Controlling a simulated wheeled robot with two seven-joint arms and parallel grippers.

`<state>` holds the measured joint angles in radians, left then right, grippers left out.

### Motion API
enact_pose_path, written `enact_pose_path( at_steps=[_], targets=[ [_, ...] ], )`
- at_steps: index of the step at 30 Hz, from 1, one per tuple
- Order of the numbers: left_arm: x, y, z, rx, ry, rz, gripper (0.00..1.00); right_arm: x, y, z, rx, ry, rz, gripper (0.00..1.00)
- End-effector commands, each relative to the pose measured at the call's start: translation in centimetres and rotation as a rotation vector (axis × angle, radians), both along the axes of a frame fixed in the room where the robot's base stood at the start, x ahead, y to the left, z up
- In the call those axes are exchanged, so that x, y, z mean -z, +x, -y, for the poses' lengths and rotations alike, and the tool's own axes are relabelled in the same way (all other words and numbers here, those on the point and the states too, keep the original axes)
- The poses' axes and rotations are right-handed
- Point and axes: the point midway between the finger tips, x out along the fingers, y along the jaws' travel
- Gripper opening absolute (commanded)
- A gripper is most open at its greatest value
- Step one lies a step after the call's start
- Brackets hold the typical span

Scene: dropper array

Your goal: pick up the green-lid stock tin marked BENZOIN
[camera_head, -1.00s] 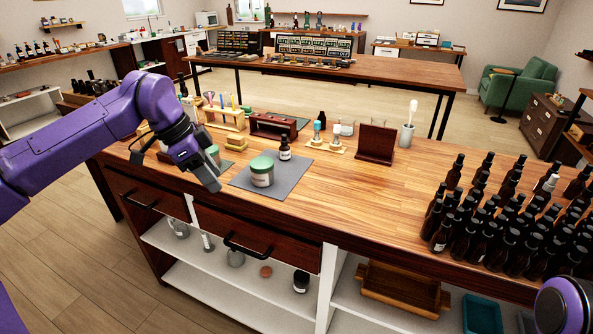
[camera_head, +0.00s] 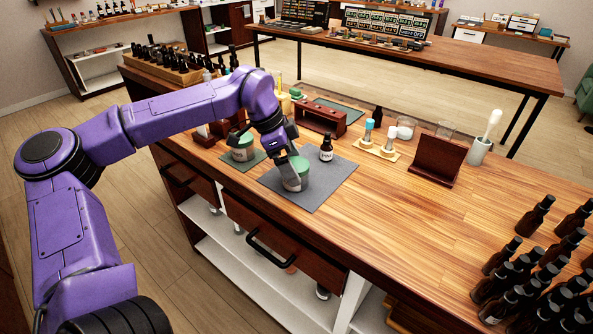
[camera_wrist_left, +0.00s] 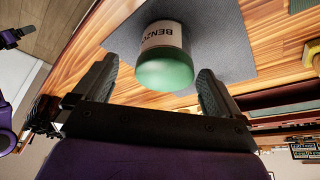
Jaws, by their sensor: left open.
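The BENZOIN tin (camera_head: 296,181) is a pale cylinder with a green lid, standing on a grey mat (camera_head: 330,185) on the wooden bench. My left gripper (camera_head: 287,164) is open and reaches down at the tin from above, partly covering it in the head view. In the left wrist view the tin's lid (camera_wrist_left: 163,72) lies between the two spread fingers, and part of its label reads "BENZO". The fingers are on either side of the lid, with gaps visible.
Another green-lid tin (camera_head: 242,150) stands left on a green mat. A small dark bottle (camera_head: 326,147) is close behind the BENZOIN tin on the grey mat. A wooden stand (camera_head: 437,160) and many brown bottles (camera_head: 540,270) are to the right. The bench between is clear.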

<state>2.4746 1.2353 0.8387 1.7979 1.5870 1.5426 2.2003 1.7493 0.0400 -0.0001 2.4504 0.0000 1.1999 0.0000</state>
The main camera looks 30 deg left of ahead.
Motion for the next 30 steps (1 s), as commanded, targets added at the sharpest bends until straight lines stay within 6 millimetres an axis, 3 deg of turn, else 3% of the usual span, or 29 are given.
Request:
enact_pose_path(
  at_steps=[3,6,14,17,20,30],
  targets=[
    [1.8,0.7,0.7,0.003,0.001,-0.009,0.99,-1.5,0.0,0.0,0.0,0.0,0.001,1.0],
    [3.4,1.1,1.2,0.004,0.003,-0.005,0.99,-1.5,0.1,0.0,0.0,0.0,0.002,1.0],
    [4.0,1.3,1.4,0.004,0.0,-0.002,0.99,-1.5,0.0,0.0,0.0,0.0,0.001,1.0],
    [4.0,1.3,1.5,0.004,0.0,-0.002,0.73,-1.5,0.0,0.0,0.0,0.0,0.001,1.0],
    [4.0,1.3,1.5,0.004,0.0,-0.002,0.4,-1.5,0.0,0.0,0.0,0.0,0.001,1.0],
    [3.5,1.4,1.5,0.004,0.001,-0.001,0.38,-1.9,0.0,0.0,0.0,0.0,0.001,1.0]
  ],
)
